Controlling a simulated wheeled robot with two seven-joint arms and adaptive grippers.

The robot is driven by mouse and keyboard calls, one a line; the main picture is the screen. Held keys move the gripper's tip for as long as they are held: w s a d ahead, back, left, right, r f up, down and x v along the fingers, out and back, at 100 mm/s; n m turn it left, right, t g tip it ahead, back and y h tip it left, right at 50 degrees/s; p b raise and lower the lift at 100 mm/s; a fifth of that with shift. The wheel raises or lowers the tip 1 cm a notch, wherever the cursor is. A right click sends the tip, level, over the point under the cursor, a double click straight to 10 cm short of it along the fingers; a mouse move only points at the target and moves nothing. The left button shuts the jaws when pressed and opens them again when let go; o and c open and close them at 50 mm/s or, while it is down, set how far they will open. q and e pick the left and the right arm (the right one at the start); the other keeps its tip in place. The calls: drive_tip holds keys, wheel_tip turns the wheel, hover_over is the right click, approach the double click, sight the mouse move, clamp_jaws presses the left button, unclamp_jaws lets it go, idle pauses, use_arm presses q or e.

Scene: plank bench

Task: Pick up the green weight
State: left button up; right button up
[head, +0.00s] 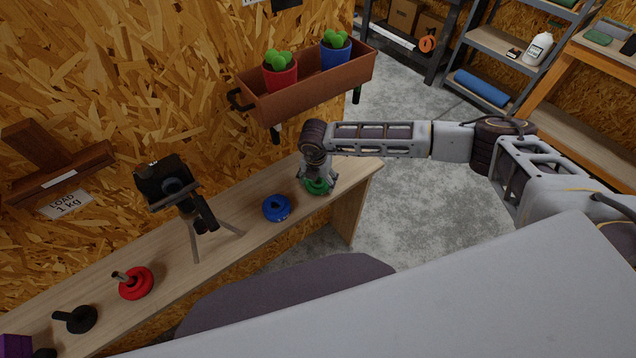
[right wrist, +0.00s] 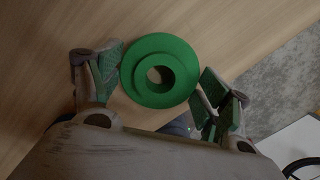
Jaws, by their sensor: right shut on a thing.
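The green weight (head: 318,188) is a round stepped disc with a central hole, near the right end of the plank bench (head: 245,240). My right gripper (head: 317,180) is over it, pointing down, with its fingers at the weight's sides. In the right wrist view the green weight (right wrist: 160,52) lies between the two fingers (right wrist: 160,74), and they are shut on it. The plank surface shows behind it; I cannot tell whether the weight is touching the wood. My left gripper is not in view.
A blue weight (head: 276,208) sits just left of the green one. A camera on a tripod (head: 175,185), a red weight (head: 136,283) and a black weight (head: 80,319) stand farther left. A planter (head: 310,94) with two cacti hangs on the wall above my right gripper.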

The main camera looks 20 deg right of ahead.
drive_tip(key=shift+r, duration=0.2)
idle(0.3)
drive_tip(key=shift+s+r+b, duration=0.1)
drive_tip(key=shift+b, duration=0.25)
drive_tip(key=shift+r, duration=0.4)
wheel_tip(320, 180, up, 6)
drive_tip(key=b, duration=0.2)
drive_tip(key=s+d+b, duration=0.2)
drive_tip(key=s+d, duration=0.1)
drive_tip(key=s, duration=0.6)
drive_tip(key=s+d+b, duration=0.2)
drive_tip(key=s+d, duration=0.1)
drive_tip(key=s, duration=0.6)
drive_tip(key=shift+s+d+f, duration=0.2)
drive_tip(key=shift+s+d, duration=0.05)
drive_tip(key=shift+d, duration=0.15)
drive_tip(key=shift+n, duration=0.3)
